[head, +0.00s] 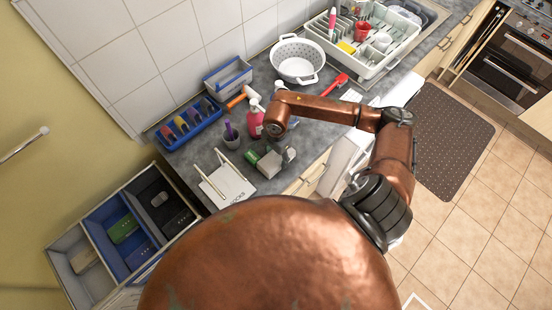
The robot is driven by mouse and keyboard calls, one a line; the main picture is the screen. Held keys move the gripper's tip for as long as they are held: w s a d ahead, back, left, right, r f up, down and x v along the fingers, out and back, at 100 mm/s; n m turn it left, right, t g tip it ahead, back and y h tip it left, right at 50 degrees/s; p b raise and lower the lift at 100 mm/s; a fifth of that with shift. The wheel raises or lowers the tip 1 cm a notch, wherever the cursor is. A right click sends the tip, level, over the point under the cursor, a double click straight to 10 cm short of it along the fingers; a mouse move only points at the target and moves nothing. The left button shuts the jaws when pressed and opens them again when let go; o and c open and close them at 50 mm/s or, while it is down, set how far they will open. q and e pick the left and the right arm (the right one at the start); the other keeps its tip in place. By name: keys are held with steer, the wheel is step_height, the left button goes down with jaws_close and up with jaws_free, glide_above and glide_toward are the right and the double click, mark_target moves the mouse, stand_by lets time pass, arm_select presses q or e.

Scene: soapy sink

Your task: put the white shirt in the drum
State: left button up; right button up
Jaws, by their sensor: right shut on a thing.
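My right gripper (283,156) is low over the worktop, at the end of the copper arm reaching in from the right. It is shut on a small pale grey-white thing (269,165); it is too small and partly covered for me to tell whether this is the white shirt. No other thing shows clearly as a shirt. A white appliance front (345,160) shows under the counter edge, partly behind my arm. No drum opening is visible. My left gripper is not in view.
A dark mat (450,140) lies on the floor.

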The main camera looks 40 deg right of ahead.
steer(key=shift+r, duration=0.15)
steer(key=shift+r, duration=0.3)
steer(key=shift+r+b, duration=0.7)
steer(key=shift+r, duration=0.25)
steer(key=s+a+r, duration=0.1)
steer(key=r, duration=0.1)
steer(key=s+a+r, duration=0.1)
steer(key=r, duration=0.1)
steer(key=s+a+r+b, duration=0.1)
steer(key=s+r, duration=0.1)
steer(key=shift+r, duration=0.1)
steer(key=s+a+r+b, duration=0.1)
steer(key=s+a+r, duration=0.3)
steer(key=s, duration=0.3)
steer(key=shift+a+b, duration=0.3)
steer(key=shift+a, duration=0.45)
